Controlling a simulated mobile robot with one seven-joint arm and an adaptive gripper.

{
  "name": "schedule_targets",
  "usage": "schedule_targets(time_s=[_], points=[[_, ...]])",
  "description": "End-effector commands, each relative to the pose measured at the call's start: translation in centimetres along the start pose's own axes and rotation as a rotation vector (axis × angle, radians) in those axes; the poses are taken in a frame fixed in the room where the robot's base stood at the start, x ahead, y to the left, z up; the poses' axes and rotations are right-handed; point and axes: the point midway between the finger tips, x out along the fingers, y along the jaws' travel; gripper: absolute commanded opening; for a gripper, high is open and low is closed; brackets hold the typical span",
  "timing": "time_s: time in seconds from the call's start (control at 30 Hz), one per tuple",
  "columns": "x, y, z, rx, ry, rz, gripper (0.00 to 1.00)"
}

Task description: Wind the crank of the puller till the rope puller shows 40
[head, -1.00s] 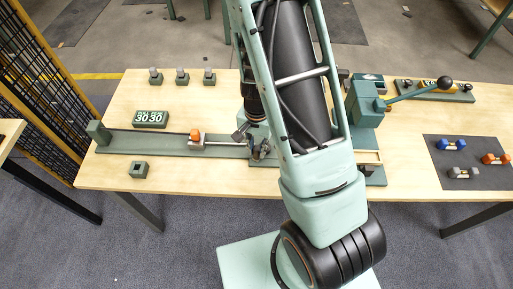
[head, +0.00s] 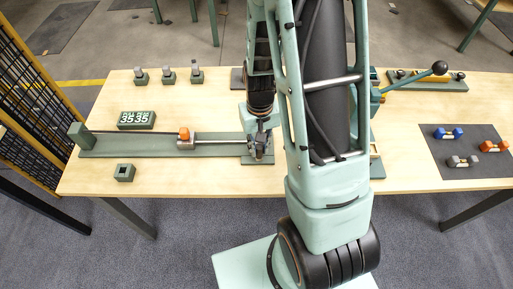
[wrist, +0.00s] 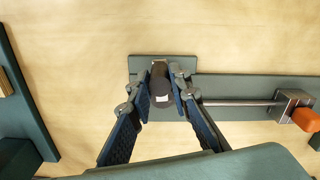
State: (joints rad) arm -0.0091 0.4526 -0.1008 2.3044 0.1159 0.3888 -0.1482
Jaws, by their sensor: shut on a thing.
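The rope puller is a long green rail (head: 115,145) on the table, with a post at its left end. A grey carriage with an orange top (head: 184,134) rides on it, joined to a thin rod; it also shows in the wrist view (wrist: 293,105). My gripper (head: 259,148) is at the rail's right end. In the wrist view my gripper (wrist: 163,88) is shut on the dark round crank handle (wrist: 160,70). The rest of the crank is hidden by the fingers and handle.
A small green socket block (head: 124,173) sits in front of the rail. A lever with a black knob (head: 439,68) and a dark mat (head: 466,165) with dumbbell-shaped pieces are at the right.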

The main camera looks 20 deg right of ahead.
Motion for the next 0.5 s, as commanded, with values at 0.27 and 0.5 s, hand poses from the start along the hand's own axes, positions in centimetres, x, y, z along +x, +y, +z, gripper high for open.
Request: schedule_targets(time_s=[0.27, 0.5], points=[[-0.01, 0.27, 0.04, -0.038, 0.000, 0.000, 0.00], [-0.04, 0.27, 0.04, -0.038, 0.000, 0.000, 0.00]])
